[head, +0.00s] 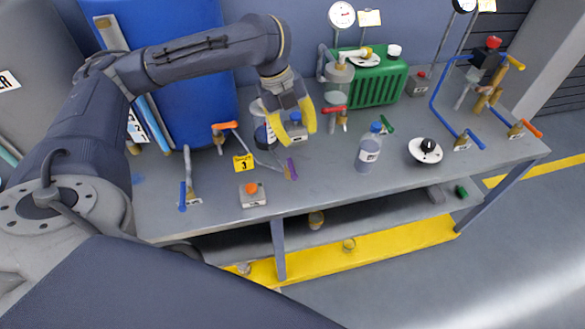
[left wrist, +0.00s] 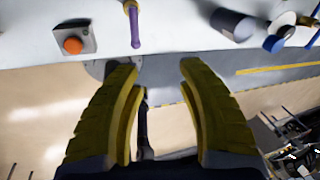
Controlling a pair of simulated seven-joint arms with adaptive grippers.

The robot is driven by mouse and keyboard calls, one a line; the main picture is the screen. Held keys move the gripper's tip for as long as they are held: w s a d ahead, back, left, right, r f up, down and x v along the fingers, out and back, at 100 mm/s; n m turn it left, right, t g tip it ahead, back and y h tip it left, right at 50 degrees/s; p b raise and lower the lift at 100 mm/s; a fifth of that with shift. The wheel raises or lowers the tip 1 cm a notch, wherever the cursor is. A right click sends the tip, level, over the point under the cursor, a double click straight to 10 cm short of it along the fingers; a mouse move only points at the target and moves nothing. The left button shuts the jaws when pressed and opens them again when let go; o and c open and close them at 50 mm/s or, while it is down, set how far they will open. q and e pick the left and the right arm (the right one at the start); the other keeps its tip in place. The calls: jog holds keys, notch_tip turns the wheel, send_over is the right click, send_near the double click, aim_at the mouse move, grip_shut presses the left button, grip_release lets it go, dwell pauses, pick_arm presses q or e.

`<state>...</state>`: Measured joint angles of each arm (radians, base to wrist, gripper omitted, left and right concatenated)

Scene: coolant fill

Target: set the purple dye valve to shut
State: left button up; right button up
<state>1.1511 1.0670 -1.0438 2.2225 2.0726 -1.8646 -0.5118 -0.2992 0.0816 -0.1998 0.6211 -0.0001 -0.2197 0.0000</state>
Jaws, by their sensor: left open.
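My left gripper (head: 297,136) has yellow fingers and is open, above the bench and a little behind the lever in the picture. In the left wrist view its fingers (left wrist: 158,68) are apart with nothing held between them; the lever is beyond the left fingertip. My right gripper does not show.
An orange push button (head: 252,189) sits left of the lever; the yellow tag (head: 243,163) stands behind it. A blue-capped bottle (head: 368,150) and a black dial (head: 427,148) are to the right. A blue-handled valve (head: 183,196) is at far left. Bench space right of the lever is clear.

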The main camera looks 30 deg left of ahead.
pick_arm(q)
jog(key=s+a+r+m+y, duration=0.1)
jog(key=s+a+r+m, duration=0.1)
jog(key=s+a, duration=0.1)
send_near(292, 169)
jog(key=x, duration=0.9)
jog(key=shift+d+f, duration=0.1)
jog(key=shift+f, duration=0.3)
jog(key=shift+c, duration=0.2)
grip_shut()
